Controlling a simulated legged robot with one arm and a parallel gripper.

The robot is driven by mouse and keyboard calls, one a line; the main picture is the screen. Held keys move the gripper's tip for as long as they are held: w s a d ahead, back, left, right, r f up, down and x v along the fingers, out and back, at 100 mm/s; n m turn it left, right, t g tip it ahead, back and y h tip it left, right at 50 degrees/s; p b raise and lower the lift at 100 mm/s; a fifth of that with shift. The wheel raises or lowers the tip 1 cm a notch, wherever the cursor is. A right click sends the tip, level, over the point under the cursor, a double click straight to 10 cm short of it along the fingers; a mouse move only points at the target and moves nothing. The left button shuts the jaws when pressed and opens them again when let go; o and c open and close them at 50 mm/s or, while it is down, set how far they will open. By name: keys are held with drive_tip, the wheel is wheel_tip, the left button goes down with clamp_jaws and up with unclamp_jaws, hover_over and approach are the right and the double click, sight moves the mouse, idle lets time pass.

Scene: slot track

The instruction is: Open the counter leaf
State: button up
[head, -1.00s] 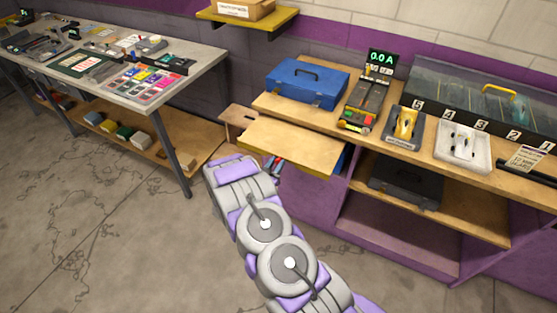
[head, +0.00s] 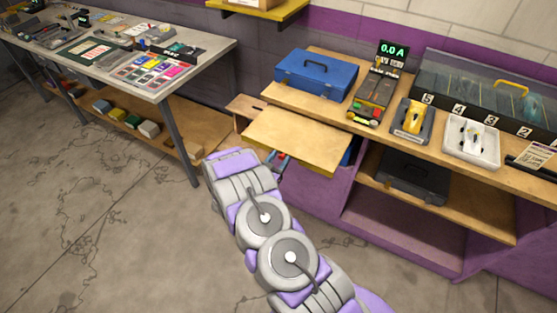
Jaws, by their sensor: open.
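The counter leaf appears to be the pale wooden panel (head: 297,140) with a yellow front edge, at the left end of the counter in the head view. It looks flat, about level, and juts out in front of the worktop. A smaller wooden board (head: 248,107) with a dark slot shows at its back left. My arm reaches up from the bottom, and its far end is just left of and below the panel's near corner.
The counter (head: 400,143) holds a blue toolbox (head: 313,78), a meter reading 0.0 A (head: 391,50), a yellow car (head: 412,117) and a white tray (head: 471,153). A dark case (head: 410,181) lies below. A workbench (head: 213,54) stands left; the floor between is clear.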

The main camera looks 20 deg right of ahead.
drive_tip(key=p+v, duration=0.1)
drive_tip(key=v, duration=1.6)
drive_tip(key=shift+a+p, duration=0.2)
drive_tip(key=shift+p, duration=0.1)
drive_tip(key=shift+a+f, duration=0.1)
drive_tip(key=shift+f, duration=0.05)
